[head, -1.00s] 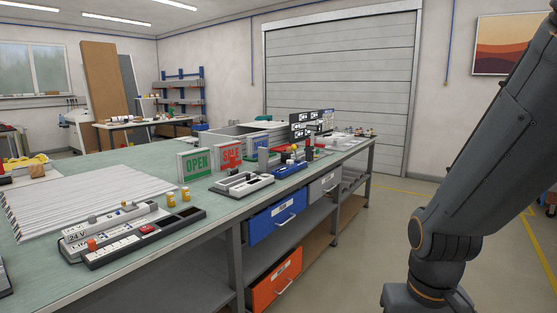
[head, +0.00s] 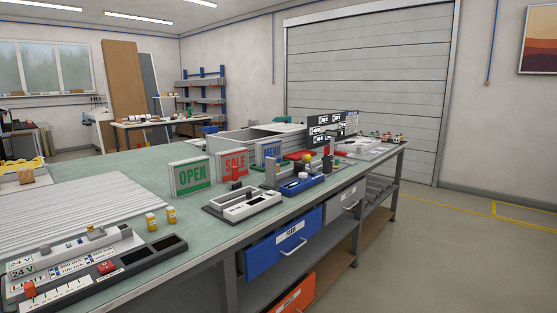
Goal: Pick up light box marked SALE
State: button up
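The light box marked SALE (head: 234,162) stands upright on the long green-topped workbench (head: 130,163). My gripper is in no current view.
A grey tray (head: 242,204) and a blue tray (head: 300,185) sit near the bench's front edge. Ribbed white panels (head: 60,221), yellow-capped jars (head: 151,219) and a labelled power unit (head: 70,262) lie left. Drawers hang below. The floor at right (head: 440,250) is clear.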

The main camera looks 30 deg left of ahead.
aim_at(238, 158)
jog(key=z, duration=0.15)
jog(key=i, duration=1.7)
jog(key=u, duration=0.6)
jog(key=i, duration=0.95)
jog(key=u, duration=1.6)
jog(key=i, duration=0.75)
jog(key=u, duration=0.6)
